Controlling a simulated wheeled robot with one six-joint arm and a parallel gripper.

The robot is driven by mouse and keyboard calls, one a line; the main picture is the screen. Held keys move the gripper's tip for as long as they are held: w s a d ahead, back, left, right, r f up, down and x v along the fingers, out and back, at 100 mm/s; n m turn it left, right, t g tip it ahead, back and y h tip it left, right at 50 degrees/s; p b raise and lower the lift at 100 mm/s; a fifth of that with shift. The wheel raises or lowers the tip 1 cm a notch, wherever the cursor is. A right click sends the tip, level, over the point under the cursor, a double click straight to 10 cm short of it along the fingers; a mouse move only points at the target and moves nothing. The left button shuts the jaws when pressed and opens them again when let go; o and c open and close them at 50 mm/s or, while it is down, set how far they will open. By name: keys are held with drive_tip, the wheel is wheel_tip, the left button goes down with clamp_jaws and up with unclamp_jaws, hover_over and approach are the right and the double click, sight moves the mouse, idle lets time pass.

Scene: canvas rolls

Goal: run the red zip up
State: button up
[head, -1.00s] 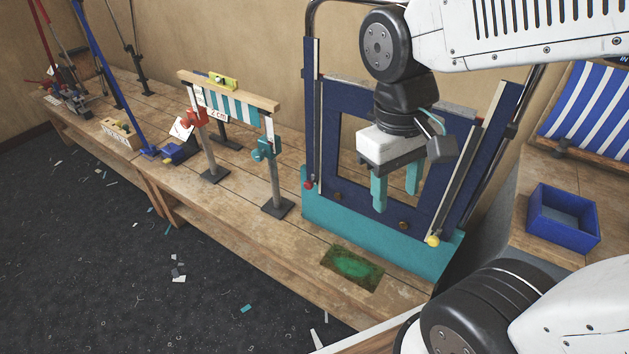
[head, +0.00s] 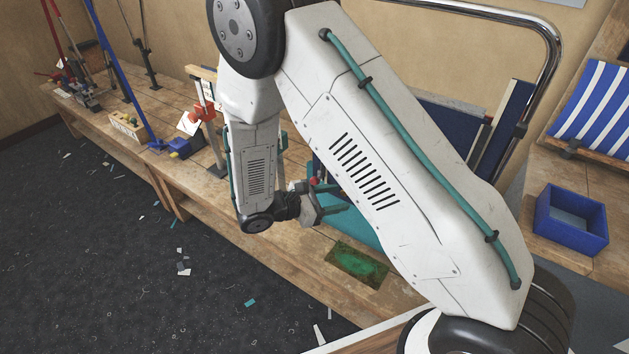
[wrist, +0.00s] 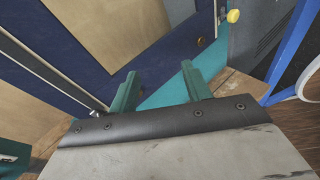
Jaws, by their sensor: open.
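The red zip pull (head: 314,181) shows in the head view as a small red spot just above my gripper, at the lower left of the navy panel (head: 455,125). My gripper (head: 333,198) is open and empty, low beside the panel, with its fingers pointing right. In the wrist view the teal fingers (wrist: 161,90) are spread apart in front of the navy panel (wrist: 75,45). A pale zip strip (wrist: 38,65) runs down to the left finger. The red pull does not show there. My arm hides most of the panel in the head view.
A yellow knob (wrist: 233,16) is beyond the right finger. A teal base (head: 365,232) lies under the panel, with a green mat (head: 357,264) on the bench before it. A blue bin (head: 571,220) stands right. Clamps and tools occupy the bench's far left.

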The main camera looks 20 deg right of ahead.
sight(313, 182)
drive_tip(key=w+a+f+n+t, duration=0.6)
drive_tip(key=w+f+n+t, duration=0.15)
drive_tip(key=w+t, duration=0.2)
drive_tip(key=shift+n+y, duration=0.25)
drive_tip(key=shift+y, duration=0.15)
drive_tip(key=x, duration=0.7)
drive_tip(key=shift+w+a+r, duration=0.1)
drive_tip(key=shift+w+r, duration=0.05)
drive_tip(key=shift+r, duration=0.2)
drive_tip(key=shift+w+d, duration=0.3)
drive_tip(key=shift+d, duration=0.15)
drive_tip(key=shift+c, duration=0.3)
clamp_jaws()
